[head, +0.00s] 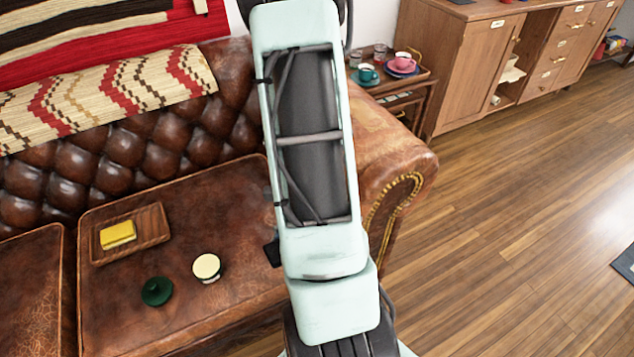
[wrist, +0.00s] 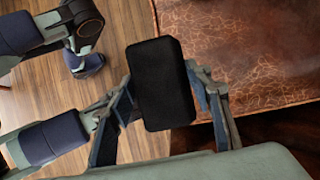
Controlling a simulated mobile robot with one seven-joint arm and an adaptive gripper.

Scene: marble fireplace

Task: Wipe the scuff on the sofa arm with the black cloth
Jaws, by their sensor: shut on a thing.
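In the wrist view my gripper (wrist: 160,88) is shut on the black cloth (wrist: 163,70), which looks like a thick, rounded pad between the two fingers. It is beside the sofa's brown, crackled leather (wrist: 260,55); I cannot tell whether it touches. The gripper and cloth are not visible in the head view. The sofa arm (head: 398,158) is right of my arm in the head view, with a studded front edge. My arm covers part of it. I cannot make out a scuff on the visible part.
On the sofa seat (head: 225,225) are a wooden tray (head: 150,241) with a yellow block (head: 117,234), a dark green lid-like object (head: 157,291) and a cream-topped round container (head: 207,267). A side table behind the sofa arm holds cups (head: 367,73).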

